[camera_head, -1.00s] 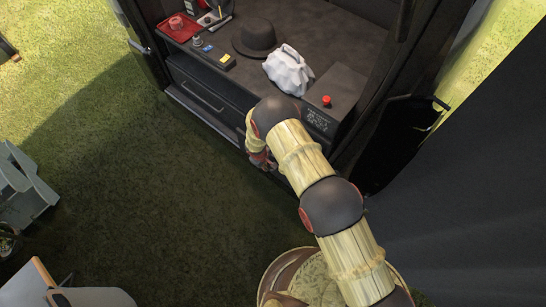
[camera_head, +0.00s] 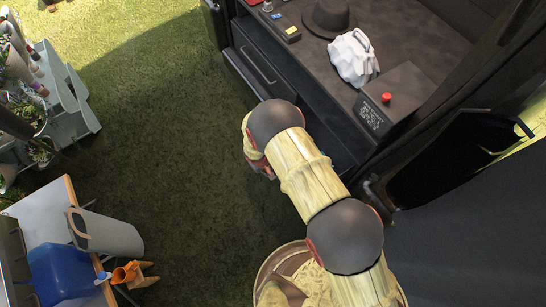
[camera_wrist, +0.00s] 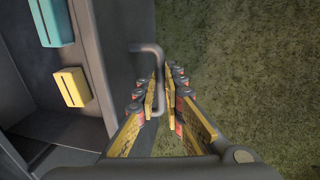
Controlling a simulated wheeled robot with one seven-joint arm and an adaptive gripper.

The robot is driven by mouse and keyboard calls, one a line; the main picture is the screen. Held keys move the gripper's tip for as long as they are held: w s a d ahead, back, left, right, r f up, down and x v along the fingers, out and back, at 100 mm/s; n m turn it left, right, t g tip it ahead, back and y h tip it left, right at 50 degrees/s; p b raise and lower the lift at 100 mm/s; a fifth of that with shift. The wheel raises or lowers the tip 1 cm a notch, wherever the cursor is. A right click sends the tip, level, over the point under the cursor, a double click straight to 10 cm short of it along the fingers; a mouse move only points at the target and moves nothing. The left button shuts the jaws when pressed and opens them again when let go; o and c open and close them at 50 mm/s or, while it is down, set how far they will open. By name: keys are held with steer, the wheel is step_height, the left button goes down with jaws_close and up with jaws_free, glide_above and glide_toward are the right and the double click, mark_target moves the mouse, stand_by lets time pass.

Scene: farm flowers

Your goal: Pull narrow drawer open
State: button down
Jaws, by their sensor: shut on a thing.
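My gripper (camera_wrist: 164,82) is shut on a grey bent bar handle (camera_wrist: 148,50) in the wrist view. The handle is fixed to the dark front of the narrow drawer (camera_wrist: 122,50). Left of that front, an open inside shows, with a teal block (camera_wrist: 52,22) and a yellow block (camera_wrist: 72,87). The drawer stands at least partly open. In the head view my gripper (camera_head: 262,168) is low in front of the dark cabinet, right of a wide drawer (camera_head: 255,66). My arm hides most of the narrow drawer there.
The cabinet top carries a black hat (camera_head: 328,17), a white crumpled object (camera_head: 353,58) and a box with a red button (camera_head: 387,97). Grass (camera_head: 170,110) in front is clear. At left stand a table (camera_head: 45,205) with a blue container (camera_head: 62,272), and plant shelving (camera_head: 75,105).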

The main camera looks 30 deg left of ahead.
steer(key=shift+s+a, duration=0.1)
steer(key=c, duration=2)
jaws_free()
steer(key=shift+o, duration=0.6)
step_height(320, 180, up, 12)
steer(key=s, duration=0.2)
steer(key=shift+a, duration=0.4)
steer(key=shift+f, duration=0.15)
